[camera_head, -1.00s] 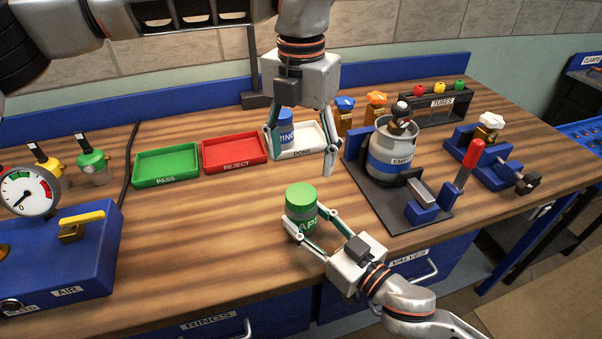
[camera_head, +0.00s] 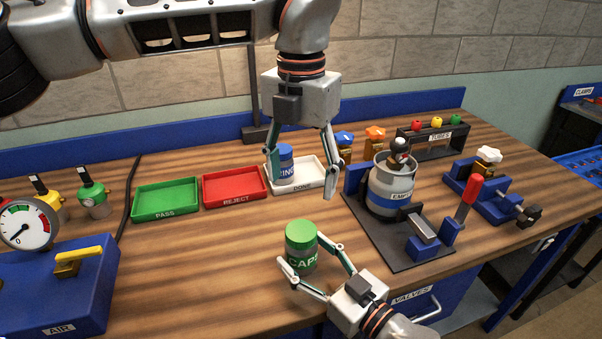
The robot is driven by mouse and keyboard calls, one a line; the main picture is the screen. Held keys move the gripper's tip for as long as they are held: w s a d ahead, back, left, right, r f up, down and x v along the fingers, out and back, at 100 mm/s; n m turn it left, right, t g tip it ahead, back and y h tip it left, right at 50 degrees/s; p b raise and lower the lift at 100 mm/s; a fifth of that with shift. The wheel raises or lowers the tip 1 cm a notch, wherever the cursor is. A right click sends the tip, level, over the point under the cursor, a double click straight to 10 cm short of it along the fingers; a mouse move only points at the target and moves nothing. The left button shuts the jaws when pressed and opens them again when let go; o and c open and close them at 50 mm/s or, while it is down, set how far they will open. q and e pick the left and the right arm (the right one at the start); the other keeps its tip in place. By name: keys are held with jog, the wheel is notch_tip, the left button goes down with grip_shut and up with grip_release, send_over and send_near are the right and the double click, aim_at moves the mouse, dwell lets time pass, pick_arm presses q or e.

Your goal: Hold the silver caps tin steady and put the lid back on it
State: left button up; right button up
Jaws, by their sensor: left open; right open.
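The caps tin (camera_head: 303,262) stands upright on the bench at front centre, with a green CAPS label. A green lid (camera_head: 301,234) sits on its top and looks level; whether it is fully seated I cannot tell. My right gripper (camera_head: 302,257) is open, low at the tin's near side, with a finger on either side. A gap shows between its left fingertip and the tin; contact on the right side is unclear. My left gripper (camera_head: 301,197) is open and empty, pointing down above and behind the tin.
Behind stand a green PASS tray (camera_head: 166,201), a red REJECT tray (camera_head: 234,187) and a white tray (camera_head: 312,181) holding a blue tin (camera_head: 285,163). A grey canister (camera_head: 392,190) stands in a fixture at right. A blue air unit (camera_head: 70,298) is at left. Bench left of the tin is clear.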

jog(key=v, duration=1.2)
dwell(0.3)
